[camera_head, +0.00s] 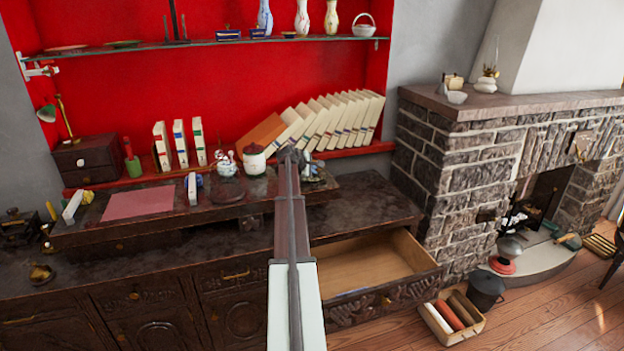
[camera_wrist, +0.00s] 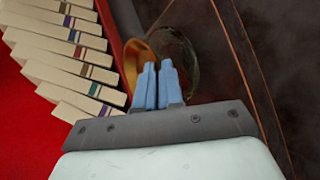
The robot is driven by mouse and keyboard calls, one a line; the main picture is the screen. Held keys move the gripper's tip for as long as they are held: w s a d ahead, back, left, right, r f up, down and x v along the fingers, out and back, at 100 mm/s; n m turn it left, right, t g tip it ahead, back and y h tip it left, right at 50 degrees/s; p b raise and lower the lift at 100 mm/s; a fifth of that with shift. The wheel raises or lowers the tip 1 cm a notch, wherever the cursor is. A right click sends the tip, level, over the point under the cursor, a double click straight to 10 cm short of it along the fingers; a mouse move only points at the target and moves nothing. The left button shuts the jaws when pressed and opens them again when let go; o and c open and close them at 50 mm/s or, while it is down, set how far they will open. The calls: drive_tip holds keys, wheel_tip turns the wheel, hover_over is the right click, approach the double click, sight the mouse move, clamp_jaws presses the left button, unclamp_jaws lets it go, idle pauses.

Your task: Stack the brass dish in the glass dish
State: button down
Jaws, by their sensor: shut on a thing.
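My gripper shows in the wrist view (camera_wrist: 158,66), its two blue fingers close together on the brass dish (camera_wrist: 135,51). The brass dish is a yellow-orange curved shape, tilted, with its near part hidden by the fingers. The glass dish (camera_wrist: 188,64) is a clear round rim just right of and beyond the fingertips, overlapping the brass dish in this view. I cannot tell whether the two dishes touch. In the head view my arm reaches over the raised shelf on the cabinet, and its end hides most of both dishes.
Leaning books (camera_head: 335,120) stand behind my arm's end, close to the fingers in the wrist view. A white lidded jar (camera_head: 254,160) stands left of it. An open drawer (camera_head: 375,267) juts out below right. The cabinet top right of the raised shelf (camera_head: 375,205) is clear.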

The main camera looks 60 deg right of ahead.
sight(312, 178)
drive_tip(key=shift+f, duration=1.85)
drive_tip(key=c, duration=1.3)
unclamp_jaws()
drive_tip(key=shift+f, duration=0.1)
drive_tip(key=shift+a, duration=0.1)
drive_tip(key=v, duration=1.2)
